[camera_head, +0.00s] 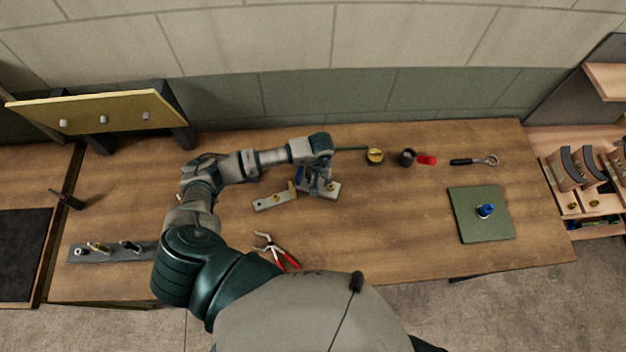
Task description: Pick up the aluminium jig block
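A light grey metal piece with a brass-coloured knob (331,187), which looks like the aluminium jig block, lies on the wooden workbench (400,225) near its middle. My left arm comes in from the left and reaches across the bench. My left gripper (315,182) points down at this piece and covers part of it. The fingertips are small and partly hidden by the wrist, so whether they are open, shut or touching is unclear. A pale flat bar (271,201) with a brass-coloured end lies just left of the piece. My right gripper is out of view.
Red-handled pliers (277,251) lie in front. A yellow round item (375,156), dark cup (407,157), red item (427,160) and ratchet-like tool (474,161) lie behind right. A green mat (468,228) carries a blue item (486,210). A yellow panel (90,109) stands back left.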

